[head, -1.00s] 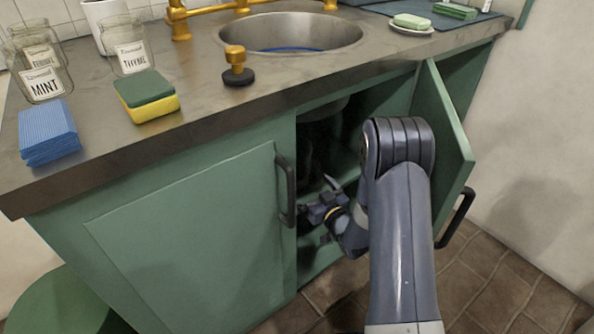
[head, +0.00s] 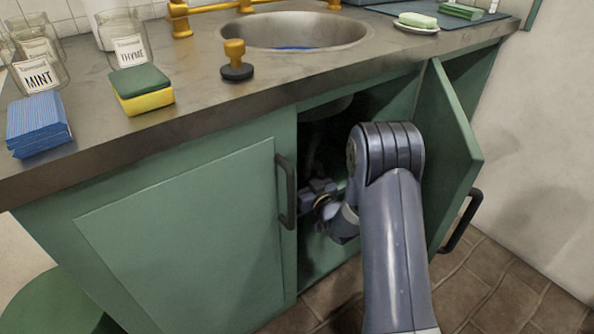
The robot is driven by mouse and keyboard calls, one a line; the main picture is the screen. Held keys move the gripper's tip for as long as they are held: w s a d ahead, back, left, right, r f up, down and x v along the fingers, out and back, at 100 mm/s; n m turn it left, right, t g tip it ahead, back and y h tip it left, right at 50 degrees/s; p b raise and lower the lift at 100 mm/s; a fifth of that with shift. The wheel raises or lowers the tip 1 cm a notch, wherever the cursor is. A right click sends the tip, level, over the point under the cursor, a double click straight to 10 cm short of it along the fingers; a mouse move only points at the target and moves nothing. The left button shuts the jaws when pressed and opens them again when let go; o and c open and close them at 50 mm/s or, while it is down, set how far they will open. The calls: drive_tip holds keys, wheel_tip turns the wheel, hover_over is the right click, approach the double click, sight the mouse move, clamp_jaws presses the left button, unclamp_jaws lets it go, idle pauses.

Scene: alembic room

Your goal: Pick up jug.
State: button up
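I cannot make out a jug clearly in the head view. My arm reaches through the open right doorway of the green cabinet (head: 180,235) under the sink. My gripper (head: 318,188) is inside that dark opening, just right of the left door's handle. Its fingertips are partly hidden by shadow and by my own arm, so I cannot tell whether it is open or shut, or whether it holds anything. The cabinet interior behind it is too dark to identify objects.
The left door is closed, with a black handle (head: 287,190). The right door (head: 452,150) stands open beside my arm. The countertop (head: 200,105) above holds a stopper (head: 236,62), a sponge (head: 142,92), blue cloths (head: 38,124), glass jars (head: 130,42) and a white container (head: 108,12).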

drive_tip(key=c, duration=0.9)
